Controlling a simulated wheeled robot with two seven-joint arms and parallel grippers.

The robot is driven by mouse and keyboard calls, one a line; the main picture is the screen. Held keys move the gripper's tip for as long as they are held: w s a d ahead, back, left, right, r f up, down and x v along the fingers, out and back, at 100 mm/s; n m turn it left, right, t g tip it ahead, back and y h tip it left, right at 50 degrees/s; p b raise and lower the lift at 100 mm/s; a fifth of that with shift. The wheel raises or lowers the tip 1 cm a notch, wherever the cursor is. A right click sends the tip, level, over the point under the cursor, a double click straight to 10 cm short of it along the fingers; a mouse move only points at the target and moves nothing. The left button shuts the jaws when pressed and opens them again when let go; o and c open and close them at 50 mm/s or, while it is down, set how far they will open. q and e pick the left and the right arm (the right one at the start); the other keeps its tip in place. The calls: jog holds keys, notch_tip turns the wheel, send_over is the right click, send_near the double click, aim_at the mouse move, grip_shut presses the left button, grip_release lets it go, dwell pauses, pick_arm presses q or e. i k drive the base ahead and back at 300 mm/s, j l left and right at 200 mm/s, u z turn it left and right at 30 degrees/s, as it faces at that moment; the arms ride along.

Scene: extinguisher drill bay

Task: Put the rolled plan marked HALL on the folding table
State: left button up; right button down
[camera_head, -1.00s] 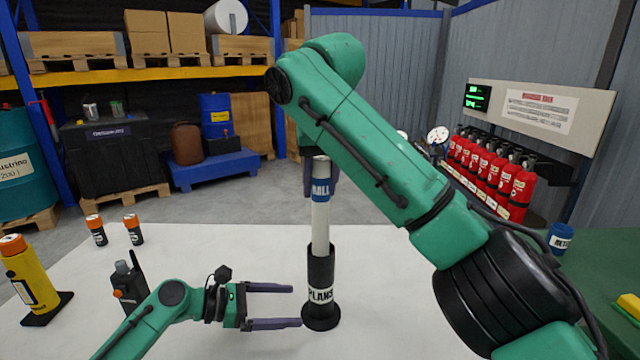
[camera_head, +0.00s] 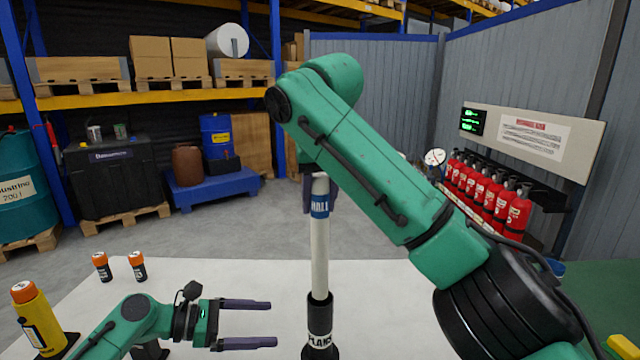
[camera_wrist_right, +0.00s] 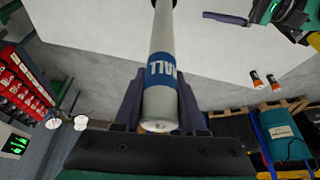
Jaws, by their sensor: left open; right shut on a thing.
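The rolled plan marked HALL (camera_head: 319,250) is a white upright tube with a blue band. My right gripper (camera_head: 320,193) is shut on it near its top end; in the right wrist view the plan (camera_wrist_right: 162,40) runs between the fingers (camera_wrist_right: 160,95). The plan's lower end meets the mouth of the black PLANS holder (camera_head: 320,325); I cannot tell if it is still inside. My left gripper (camera_head: 245,324) is open and empty, left of the holder. A white tabletop (camera_head: 230,280) lies beneath; a green surface (camera_head: 600,290) is at the right. I cannot tell which is the folding table.
Two small orange-capped items (camera_head: 137,266) and a yellow orange-capped bottle (camera_head: 38,318) stand on the white tabletop at the left. Red extinguishers (camera_head: 495,198) line the right wall. A yellow item (camera_head: 624,346) lies on the green surface. My right arm hides the middle right.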

aim_at(377, 319)
jog(key=k, duration=1)
